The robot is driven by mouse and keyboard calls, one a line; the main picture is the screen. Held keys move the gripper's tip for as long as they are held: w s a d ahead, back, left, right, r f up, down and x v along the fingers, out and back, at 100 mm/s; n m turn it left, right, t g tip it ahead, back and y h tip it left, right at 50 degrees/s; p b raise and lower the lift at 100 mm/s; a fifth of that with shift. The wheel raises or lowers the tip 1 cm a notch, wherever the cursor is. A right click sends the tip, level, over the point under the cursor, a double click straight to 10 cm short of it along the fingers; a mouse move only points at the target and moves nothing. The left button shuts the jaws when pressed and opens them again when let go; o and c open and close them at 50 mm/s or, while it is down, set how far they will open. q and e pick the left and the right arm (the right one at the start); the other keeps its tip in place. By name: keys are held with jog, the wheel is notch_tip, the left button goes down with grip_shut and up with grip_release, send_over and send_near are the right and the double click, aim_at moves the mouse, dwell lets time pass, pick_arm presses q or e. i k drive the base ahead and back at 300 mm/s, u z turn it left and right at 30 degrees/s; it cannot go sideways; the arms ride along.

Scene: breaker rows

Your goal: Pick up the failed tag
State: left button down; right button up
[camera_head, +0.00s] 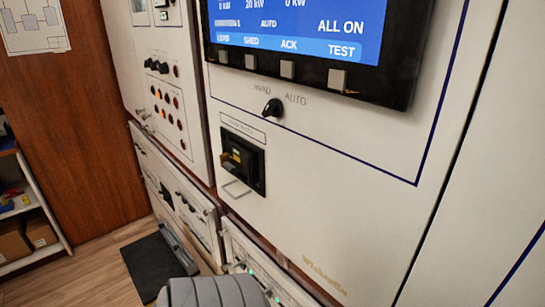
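I cannot make out a failed tag anywhere in the head view. A black breaker unit (243,160) with a small yellow and brown part on its front is set in the white cabinet front, and a thin metal loop (237,189) sits just below it. I cannot tell whether either has to do with the tag. Neither of my grippers is in view.
The white cabinet (350,210) carries a lit screen (290,22), a row of square buttons and a black selector knob (272,108). A black mat (153,265) lies on the wood floor. A shelf (30,215) with boxes stands at left.

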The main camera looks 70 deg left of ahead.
aim_at(161, 226)
jog(key=z, duration=1.5)
jog(key=k, duration=0.75)
jog(key=u, duration=0.2)
